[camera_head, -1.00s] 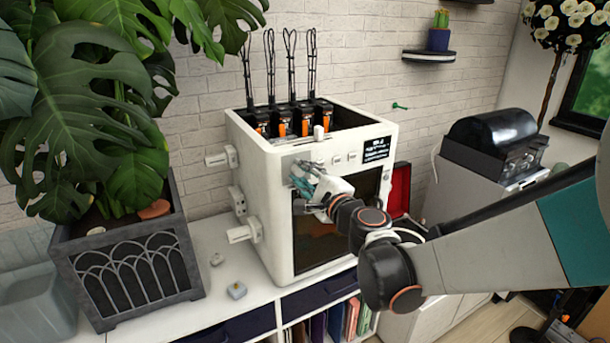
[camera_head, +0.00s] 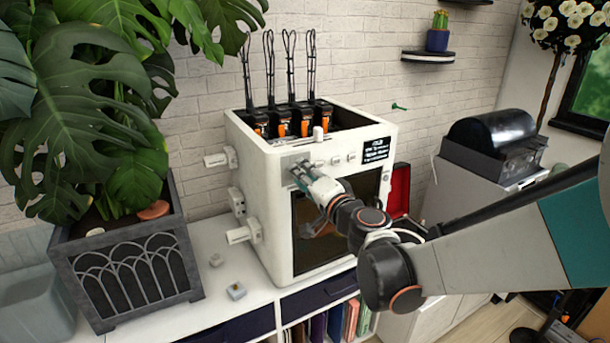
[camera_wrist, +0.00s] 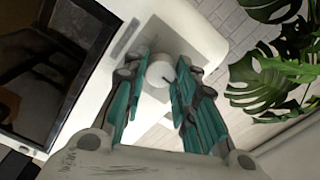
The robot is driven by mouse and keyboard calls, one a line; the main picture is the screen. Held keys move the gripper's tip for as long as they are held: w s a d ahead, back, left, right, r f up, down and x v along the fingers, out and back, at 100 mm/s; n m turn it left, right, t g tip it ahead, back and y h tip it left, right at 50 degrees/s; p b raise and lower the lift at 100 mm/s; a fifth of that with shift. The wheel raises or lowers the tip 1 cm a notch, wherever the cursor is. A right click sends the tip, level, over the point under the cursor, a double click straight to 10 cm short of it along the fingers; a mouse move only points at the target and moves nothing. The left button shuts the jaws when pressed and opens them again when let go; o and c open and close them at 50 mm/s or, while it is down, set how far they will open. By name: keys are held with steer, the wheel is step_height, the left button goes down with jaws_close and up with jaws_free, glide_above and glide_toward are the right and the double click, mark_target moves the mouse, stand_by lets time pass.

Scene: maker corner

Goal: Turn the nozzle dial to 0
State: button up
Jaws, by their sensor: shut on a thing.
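The white printer (camera_head: 258,210) stands on the white counter. In the wrist view the round white nozzle dial (camera_wrist: 161,72) sits on a grey panel of the printer's front, with a small dark mark on its lower right. My gripper (camera_wrist: 164,78) is shut on the dial, one teal finger on each side. In the head view my gripper (camera_head: 299,168) reaches the upper left of the printer's front and hides the dial. No numbers around the dial can be read.
A small black display (camera_head: 376,150) and several buttons are right of the dial. White knobs (camera_head: 216,160) stick out from the printer's left side. A large potted plant (camera_head: 128,265) stands to the left. A dark-lidded machine (camera_head: 493,135) is at the right.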

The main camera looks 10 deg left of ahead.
steer(key=shift+n, duration=0.6)
steer(key=o, duration=1.1)
steer(key=shift+d, duration=0.1)
steer(key=v, duration=1.2)
